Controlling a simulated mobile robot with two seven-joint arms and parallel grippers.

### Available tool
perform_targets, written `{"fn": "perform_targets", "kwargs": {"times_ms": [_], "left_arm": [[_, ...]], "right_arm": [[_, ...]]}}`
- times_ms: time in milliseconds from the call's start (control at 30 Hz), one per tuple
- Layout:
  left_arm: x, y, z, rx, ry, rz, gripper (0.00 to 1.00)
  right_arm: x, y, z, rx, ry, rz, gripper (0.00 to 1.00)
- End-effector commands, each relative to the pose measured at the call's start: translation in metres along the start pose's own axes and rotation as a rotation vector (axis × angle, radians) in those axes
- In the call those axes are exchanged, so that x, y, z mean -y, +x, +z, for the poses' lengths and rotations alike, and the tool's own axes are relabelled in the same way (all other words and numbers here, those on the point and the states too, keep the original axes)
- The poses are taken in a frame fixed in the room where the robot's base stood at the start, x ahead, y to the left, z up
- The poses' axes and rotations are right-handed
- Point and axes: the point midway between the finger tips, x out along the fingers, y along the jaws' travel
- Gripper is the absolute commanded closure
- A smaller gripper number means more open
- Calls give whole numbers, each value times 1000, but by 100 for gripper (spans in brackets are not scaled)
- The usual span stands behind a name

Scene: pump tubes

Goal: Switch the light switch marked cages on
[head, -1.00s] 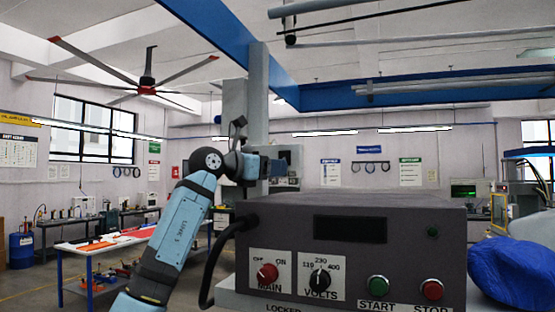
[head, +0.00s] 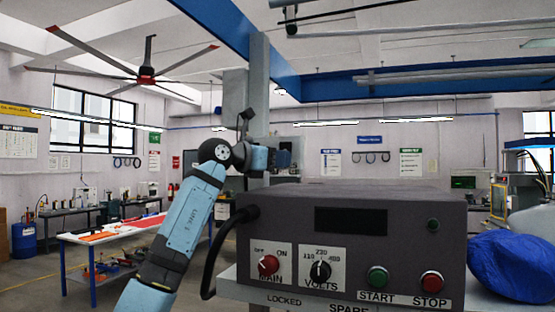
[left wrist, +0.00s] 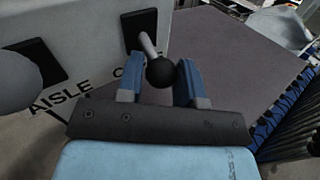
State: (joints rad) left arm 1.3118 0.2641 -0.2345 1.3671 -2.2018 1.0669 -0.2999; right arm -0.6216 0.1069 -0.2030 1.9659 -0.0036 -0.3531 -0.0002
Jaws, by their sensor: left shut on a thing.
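In the left wrist view, a toggle lever with a black ball knob (left wrist: 160,73) stands out from a black switch plate (left wrist: 140,30). The label by it starts with "C"; the rest is hidden behind my finger. My left gripper (left wrist: 163,80) has its blue fingers on both sides of the lever, shut on it near the knob. A second switch plate (left wrist: 35,62) marked AISLE is to the left, with a large grey knob close to the camera. In the head view my left gripper (head: 284,158) is above the back of the grey control box; its fingertips are hard to see. My right gripper is not in view.
The control box (head: 400,215) fills the near foreground, with knobs and buttons on its front. A blue cover (head: 512,265) lies to its right. A grey column (head: 260,90) rises behind my arm. A workbench (head: 110,235) stands further back at left.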

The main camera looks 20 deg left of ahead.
Motion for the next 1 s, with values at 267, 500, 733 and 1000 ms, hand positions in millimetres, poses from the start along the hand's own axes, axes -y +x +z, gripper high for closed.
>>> {"fn": "perform_targets", "kwargs": {"times_ms": [267, 500, 733, 1000], "left_arm": [[0, -2, 7, -109, -68, -14, 90], [0, -5, 19, -280, -186, -35, 90], [-1, -5, 31, -459, -311, -60, 90], [-4, -2, 42, -656, -448, -87, 90]], "right_arm": [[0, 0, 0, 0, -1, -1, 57], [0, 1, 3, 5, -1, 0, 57], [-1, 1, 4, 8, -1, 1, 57], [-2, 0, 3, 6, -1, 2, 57]]}}
